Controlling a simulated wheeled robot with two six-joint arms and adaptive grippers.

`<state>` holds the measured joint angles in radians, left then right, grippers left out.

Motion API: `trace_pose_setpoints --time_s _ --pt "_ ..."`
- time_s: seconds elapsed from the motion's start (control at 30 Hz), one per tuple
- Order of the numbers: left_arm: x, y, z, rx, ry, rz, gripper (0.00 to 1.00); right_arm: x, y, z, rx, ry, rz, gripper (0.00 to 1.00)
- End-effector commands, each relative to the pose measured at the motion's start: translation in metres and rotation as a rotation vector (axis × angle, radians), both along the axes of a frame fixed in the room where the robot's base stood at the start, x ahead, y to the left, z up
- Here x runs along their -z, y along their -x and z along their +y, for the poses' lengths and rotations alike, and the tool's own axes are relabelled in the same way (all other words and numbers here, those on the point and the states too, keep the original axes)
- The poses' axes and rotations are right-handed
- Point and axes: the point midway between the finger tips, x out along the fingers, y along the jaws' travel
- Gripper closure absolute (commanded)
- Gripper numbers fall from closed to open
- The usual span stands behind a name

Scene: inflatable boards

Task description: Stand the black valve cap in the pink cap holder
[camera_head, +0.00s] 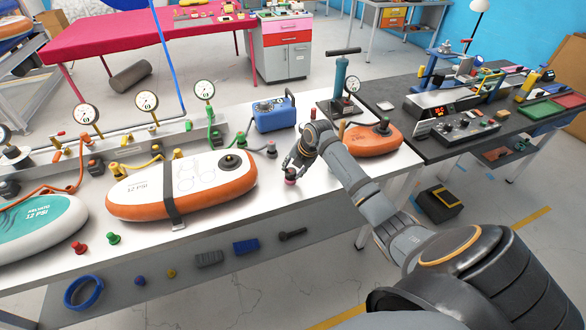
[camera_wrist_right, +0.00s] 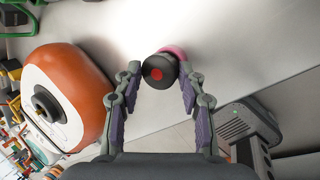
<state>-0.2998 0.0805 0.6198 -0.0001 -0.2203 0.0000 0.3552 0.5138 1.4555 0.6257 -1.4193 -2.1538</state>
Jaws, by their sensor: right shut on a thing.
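The black valve cap (camera_wrist_right: 160,72), with a red centre, is between the fingers of my right gripper (camera_wrist_right: 159,76) in the right wrist view. My right gripper is shut on it. The pink cap holder (camera_wrist_right: 176,51) shows just beyond the cap, partly hidden by it. In the head view my right gripper (camera_head: 290,166) points down at the white table, with the black cap (camera_head: 291,171) low between its fingers. The pink holder (camera_head: 290,181) is directly beneath the cap. I cannot tell whether the cap is seated in it or just above. My left gripper is not in view.
An orange-and-white inflatable board (camera_head: 182,186) lies left of the gripper, and a smaller orange board (camera_head: 372,139) lies to the right. A blue box (camera_head: 274,113) and a pump (camera_head: 341,80) stand behind. The white table's front edge (camera_head: 250,232) is close to the holder.

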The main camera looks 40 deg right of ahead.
Motion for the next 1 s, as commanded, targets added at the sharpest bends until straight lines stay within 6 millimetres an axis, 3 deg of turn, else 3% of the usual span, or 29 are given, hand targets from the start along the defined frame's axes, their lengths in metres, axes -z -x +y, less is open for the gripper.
trace_pose_setpoints --time_s 0.1,0.13,0.27,0.67,1.0 --pt "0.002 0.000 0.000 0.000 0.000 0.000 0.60 0.004 0.000 0.000 0.000 0.000 0.000 0.88" --pt "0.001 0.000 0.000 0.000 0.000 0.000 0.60 0.003 0.000 0.000 0.000 0.000 0.000 0.56" --pt "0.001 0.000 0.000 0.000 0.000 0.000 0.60 0.002 0.000 0.000 0.000 0.000 0.000 0.38" --pt "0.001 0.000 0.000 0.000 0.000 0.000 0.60 -0.007 0.002 -0.002 0.000 0.002 -0.003 0.37" --pt "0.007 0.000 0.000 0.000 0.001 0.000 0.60 -0.078 0.033 -0.011 0.000 0.006 -0.003 0.37"
